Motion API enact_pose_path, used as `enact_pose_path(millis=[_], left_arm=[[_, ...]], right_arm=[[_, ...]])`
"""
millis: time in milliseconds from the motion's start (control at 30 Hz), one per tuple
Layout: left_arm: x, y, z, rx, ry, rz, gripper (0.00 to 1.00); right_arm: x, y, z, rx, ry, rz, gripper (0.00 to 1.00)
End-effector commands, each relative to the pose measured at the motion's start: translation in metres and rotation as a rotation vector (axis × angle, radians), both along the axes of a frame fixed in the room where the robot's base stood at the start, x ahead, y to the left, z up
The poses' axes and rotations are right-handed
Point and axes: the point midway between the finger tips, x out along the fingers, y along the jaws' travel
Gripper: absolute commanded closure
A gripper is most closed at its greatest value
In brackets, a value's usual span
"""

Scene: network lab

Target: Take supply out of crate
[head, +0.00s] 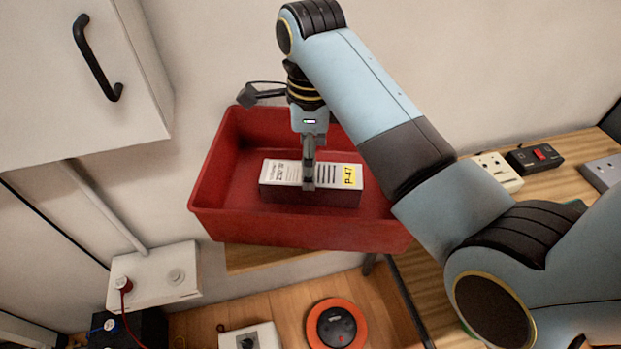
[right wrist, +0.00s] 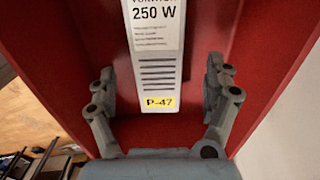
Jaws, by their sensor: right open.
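The supply (head: 280,172) is a pale box with dark vent slots and a yellow P-47 label. It lies inside the red crate (head: 225,220). My right gripper (head: 309,183) reaches down into the crate from above, right over the supply in the head view. In the right wrist view the supply (right wrist: 157,65), marked 250 W, lies between the two spread fingers of the gripper (right wrist: 162,95), with space on both sides. The red crate (right wrist: 70,50) shows around it. The gripper is open and empty. My left gripper is not in view.
A wooden bench (head: 560,175) at right carries a cream socket box (head: 497,170) and a black box with a red switch (head: 535,157). A white cabinet (head: 70,80) hangs at upper left. Below are a white box (head: 155,275) and an orange-rimmed round device (head: 337,326).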

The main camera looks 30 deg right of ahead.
Motion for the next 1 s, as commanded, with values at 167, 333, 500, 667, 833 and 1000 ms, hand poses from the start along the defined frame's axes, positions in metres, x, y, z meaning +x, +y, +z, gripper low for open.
enact_pose_path(millis=[167,333,500,667,833,1000], left_arm=[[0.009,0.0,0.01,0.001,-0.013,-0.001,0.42],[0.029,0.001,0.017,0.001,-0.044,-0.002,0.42],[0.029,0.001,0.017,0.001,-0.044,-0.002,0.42],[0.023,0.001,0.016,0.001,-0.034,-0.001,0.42],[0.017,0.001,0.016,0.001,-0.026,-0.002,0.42],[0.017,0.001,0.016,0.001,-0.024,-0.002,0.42]], right_arm=[[-0.004,0.001,-0.02,0.0,0.006,0.0,0.15],[-0.004,0.001,-0.045,0.0,0.004,-0.001,0.15],[-0.004,0.001,-0.053,0.0,0.0,-0.001,0.15],[-0.004,0.001,-0.053,0.0,0.0,-0.001,0.18],[-0.004,0.001,-0.053,0.0,0.0,-0.001,0.4],[-0.004,0.001,-0.053,0.0,0.0,0.0,0.62]])
